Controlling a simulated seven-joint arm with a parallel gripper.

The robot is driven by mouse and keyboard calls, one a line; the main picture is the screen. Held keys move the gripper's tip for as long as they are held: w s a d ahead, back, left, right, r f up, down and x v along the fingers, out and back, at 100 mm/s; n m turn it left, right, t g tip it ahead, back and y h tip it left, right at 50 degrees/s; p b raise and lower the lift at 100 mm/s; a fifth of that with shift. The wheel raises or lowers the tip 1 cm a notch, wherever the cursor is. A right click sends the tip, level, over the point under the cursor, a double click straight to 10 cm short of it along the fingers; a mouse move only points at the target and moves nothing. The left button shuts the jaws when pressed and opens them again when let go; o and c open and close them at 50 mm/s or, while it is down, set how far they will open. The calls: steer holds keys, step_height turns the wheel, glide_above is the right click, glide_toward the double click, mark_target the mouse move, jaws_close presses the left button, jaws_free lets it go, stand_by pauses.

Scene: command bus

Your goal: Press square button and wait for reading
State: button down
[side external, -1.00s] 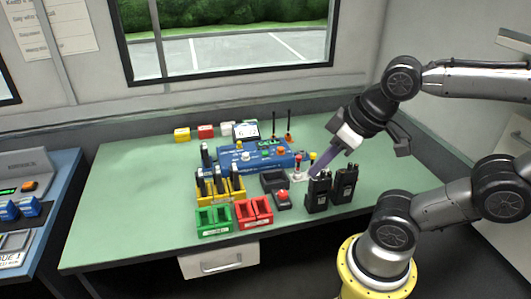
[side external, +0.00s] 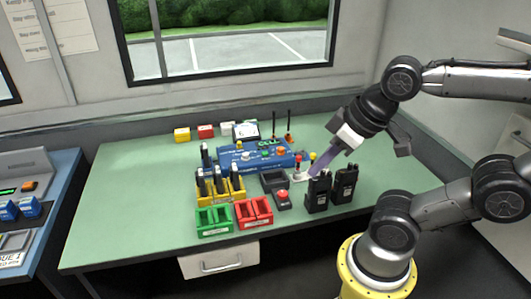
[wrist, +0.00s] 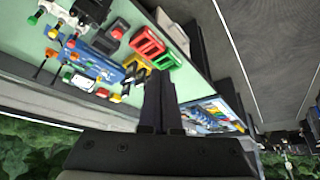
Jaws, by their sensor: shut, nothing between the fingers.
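A blue control box (side external: 225,163) with several coloured buttons, green lights and a tilted white display (side external: 246,131) sits at the middle back of the green table. It also shows in the wrist view (wrist: 108,66). Its buttons are too small for me to tell which is square, and the display's reading is not legible. A separate red button (side external: 282,194) on a dark base stands in front. My gripper (side external: 313,172) is shut and empty, right of the box, with its fingertips close to a small white fixture (side external: 300,177). I cannot tell whether they touch. Its shut fingers show in the wrist view (wrist: 158,90).
Two black radios (side external: 318,191) (side external: 344,184) stand just in front of my gripper. A yellow rack of radios (side external: 220,190), a green tray (side external: 213,221) and a red tray (side external: 253,212) are at left. The table's left side (side external: 130,215) is clear.

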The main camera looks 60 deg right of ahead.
steer(key=w+a+r+m+y, duration=0.35)
steer(key=w+r+m, duration=0.2)
steer(key=w, duration=0.35)
steer(key=w+d+m+t+y, duration=0.1)
steer(key=w+d+m, duration=0.2)
steer(key=w, duration=0.4)
steer(key=w+d+m, duration=0.3)
steer(key=w+m, duration=0.1)
steer(key=w, duration=0.2)
steer(key=w+d+f+m+t, duration=0.1)
steer(key=w+d+f+m, duration=0.1)
steer(key=w+d+f, duration=0.3)
steer(key=w+d+m, duration=0.2)
steer(key=d+m, duration=0.1)
steer(key=d, duration=0.4)
steer(key=s+d+f+m, duration=0.2)
steer(key=d+f+m, duration=0.2)
steer(key=d+f, duration=0.7)
steer(key=shift+s+d+t, duration=0.25)
steer(key=shift+d+t, duration=0.05)
steer(key=shift+d, duration=0.65)
